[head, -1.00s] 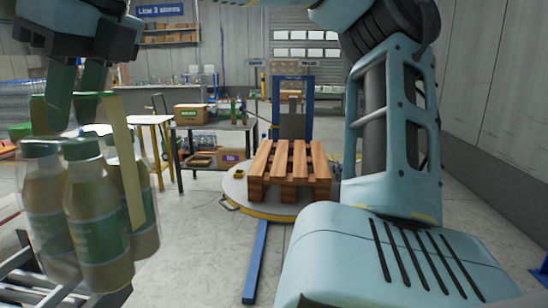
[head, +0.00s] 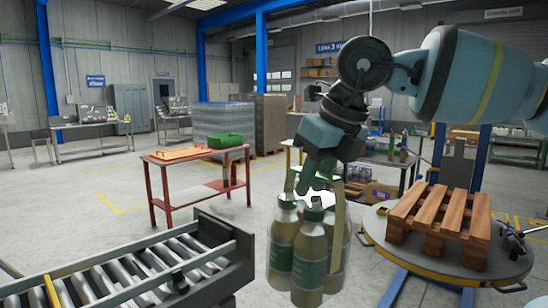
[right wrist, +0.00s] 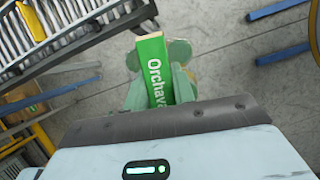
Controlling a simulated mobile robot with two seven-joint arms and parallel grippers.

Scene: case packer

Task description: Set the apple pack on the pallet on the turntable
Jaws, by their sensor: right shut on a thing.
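The apple pack (head: 309,252), a bundle of bottles with green labels and a beige carrier strap, hangs upright in the head view. My right gripper (head: 318,186) is shut on its top. In the right wrist view the pack's green top band (right wrist: 157,72) shows, lettered "Orchava", with bottles partly hidden below. The wooden slatted pallet (head: 440,222) lies on the round grey turntable (head: 385,232), right of the pack and apart from it. No load shows on the pallet. My left gripper is not in view.
A roller conveyor (head: 150,270) is at the lower left. A red table (head: 185,165) with a green crate (head: 225,140) stands behind it. A dark worktable (head: 385,160) stands behind the pack. A dark tool-like object (head: 512,240) is at the turntable's right.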

